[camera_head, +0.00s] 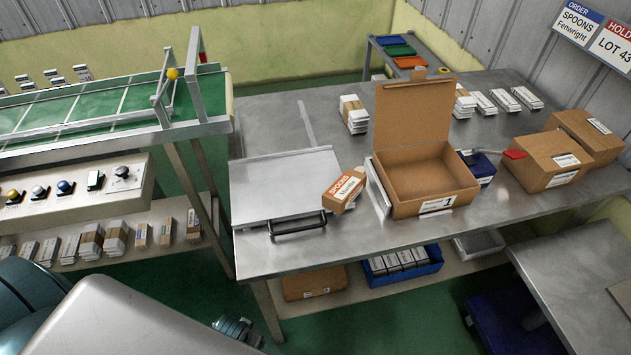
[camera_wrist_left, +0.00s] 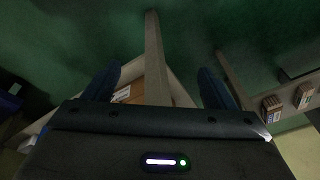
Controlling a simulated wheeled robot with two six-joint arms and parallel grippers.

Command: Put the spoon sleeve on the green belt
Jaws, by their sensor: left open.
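The spoon sleeve (camera_head: 344,189) is a small brown box with an orange and white "SPOONS" label. It sits at an angle on the metal table, between a flat metal panel and an open carton. The green belt (camera_head: 60,117) is on the raised conveyor at the left, with pale cross lines. My left gripper (camera_wrist_left: 157,88) is open, with its two dark fingers apart in the left wrist view. A table leg and a lower shelf show beyond the fingers, and I see nothing held. The sleeve is not in that view. My right gripper is not in view.
The open carton (camera_head: 425,181) stands right of the sleeve. The metal panel (camera_head: 283,182) has a black handle (camera_head: 297,225) at its front. A gate frame (camera_head: 190,80) with a yellow ball rises over the belt's right end. Closed cartons (camera_head: 545,161) stand at the right.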

